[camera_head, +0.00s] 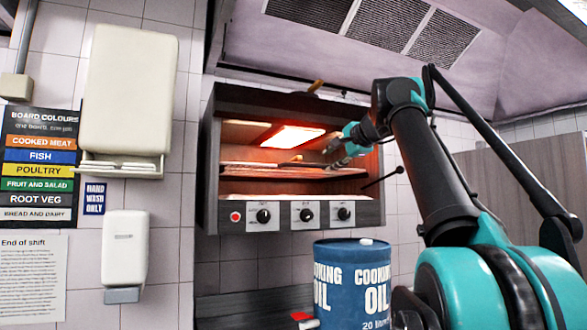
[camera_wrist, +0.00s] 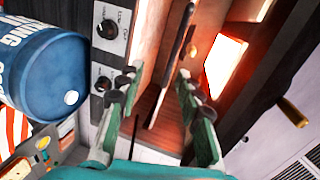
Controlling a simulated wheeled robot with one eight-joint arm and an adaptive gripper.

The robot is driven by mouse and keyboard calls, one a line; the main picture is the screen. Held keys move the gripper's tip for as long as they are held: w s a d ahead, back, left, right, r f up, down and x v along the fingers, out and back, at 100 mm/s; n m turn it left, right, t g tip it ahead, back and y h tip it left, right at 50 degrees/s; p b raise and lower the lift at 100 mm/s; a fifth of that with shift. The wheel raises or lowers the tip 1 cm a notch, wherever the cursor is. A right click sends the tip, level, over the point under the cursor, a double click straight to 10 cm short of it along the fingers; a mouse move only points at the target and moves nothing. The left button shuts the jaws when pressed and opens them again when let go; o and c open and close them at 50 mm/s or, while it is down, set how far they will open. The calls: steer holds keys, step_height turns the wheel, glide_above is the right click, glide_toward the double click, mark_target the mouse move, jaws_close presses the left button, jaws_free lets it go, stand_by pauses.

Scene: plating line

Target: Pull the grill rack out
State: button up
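The grill (camera_head: 214,170) is a dark wall-mounted box with an open front and a glowing orange element. The grill rack (camera_head: 268,166) is a thin, flat shelf inside it, below the element. My gripper (camera_head: 342,152) is at the right part of the opening, by the rack. In the wrist view my gripper (camera_wrist: 152,90) is open, its two fingers spread. A thin dark edge (camera_wrist: 163,88), apparently the rack, runs between the fingers in that picture; I cannot tell whether they touch it. A dark rod with a ball end (camera_head: 400,170) juts out at the grill's right side.
Control knobs (camera_head: 263,215) line the panel below the opening. A blue cooking oil drum (camera_head: 345,285) stands beneath the grill's right side. A wooden-handled item (camera_head: 318,87) lies on top of the grill. White dispensers (camera_head: 125,250) hang on the wall to the left.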

mark_target(308, 165)
steer(key=shift+m+t, duration=0.3)
steer(key=shift+m, duration=0.1)
steer(key=r+x, duration=0.1)
steer(key=x, duration=1)
steer(key=r+x, duration=0.1)
steer(key=x, duration=0.4)
steer(key=shift+w+a+r, duration=0.3)
steer(key=shift+w+a, duration=0.05)
jaws_close()
